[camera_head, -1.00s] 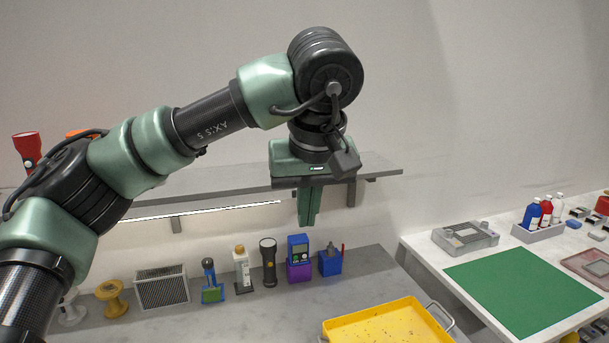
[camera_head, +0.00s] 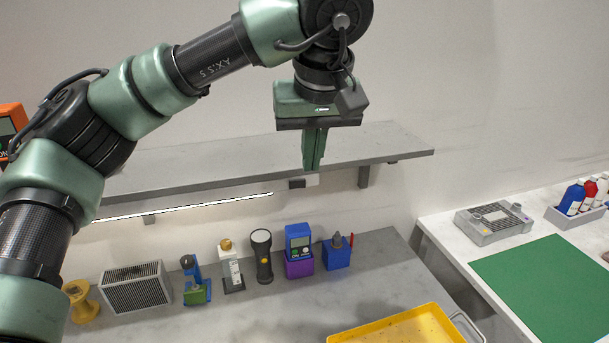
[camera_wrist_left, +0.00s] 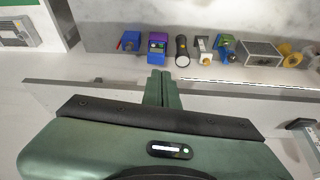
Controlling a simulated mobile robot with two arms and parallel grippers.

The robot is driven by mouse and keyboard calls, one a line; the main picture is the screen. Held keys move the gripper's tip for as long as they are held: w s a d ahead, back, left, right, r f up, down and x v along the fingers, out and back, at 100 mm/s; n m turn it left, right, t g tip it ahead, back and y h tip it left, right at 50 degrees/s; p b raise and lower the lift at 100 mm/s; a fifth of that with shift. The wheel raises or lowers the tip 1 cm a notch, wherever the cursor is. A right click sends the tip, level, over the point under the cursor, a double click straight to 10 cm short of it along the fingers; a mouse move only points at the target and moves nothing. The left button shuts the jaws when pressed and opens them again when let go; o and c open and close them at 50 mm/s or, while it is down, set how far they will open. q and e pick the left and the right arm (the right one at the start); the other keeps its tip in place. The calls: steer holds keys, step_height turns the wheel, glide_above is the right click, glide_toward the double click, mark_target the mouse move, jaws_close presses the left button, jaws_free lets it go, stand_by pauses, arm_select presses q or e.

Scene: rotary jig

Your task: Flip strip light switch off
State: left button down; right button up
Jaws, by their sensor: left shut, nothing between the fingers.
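The strip light (camera_head: 185,207) is a thin bright white bar under the front of the grey wall shelf (camera_head: 400,145), and it is lit. It also shows in the wrist view (camera_wrist_left: 240,83). At its right end, under the shelf edge, a small pale box (camera_head: 312,180) beside a dark block (camera_head: 297,183) may be the switch; its rocker is too small to make out. My left gripper (camera_head: 312,168) points down with its green fingers together and empty, tips just above that box in the picture. In the wrist view the fingertips (camera_wrist_left: 164,73) hide what lies behind them.
On the grey bench below stand a flashlight (camera_head: 262,256), a blue meter in a purple holder (camera_head: 299,252), a blue block (camera_head: 337,253), a grille box (camera_head: 136,287) and a yellow tray (camera_head: 400,328). A white table with a green mat (camera_head: 545,290) is at right.

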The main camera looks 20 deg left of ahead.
mark_target(297, 184)
arm_select(q)
steer(key=w+a+f+p, duration=0.3)
steer(key=w+f+p, duration=0.2)
steer(key=w+f, duration=0.2)
steer(key=shift+a+f, duration=0.3)
steer(key=shift+f, duration=0.9)
arm_select(e)
steer(key=shift+w+a+r, duration=0.1)
steer(key=shift+w+r, duration=0.15)
steer(key=shift+r, duration=0.65)
steer(key=shift+w+d+r, duration=0.1)
steer(key=shift+w+r, duration=0.15)
steer(key=shift+r, duration=0.7)
steer(key=shift+w+a+r, duration=0.1)
steer(key=shift+w+r, duration=0.15)
steer(key=shift+r, duration=0.65)
arm_select(q)
steer(key=shift+w+d, duration=0.15)
arm_select(e)
steer(key=shift+a, duration=0.1)
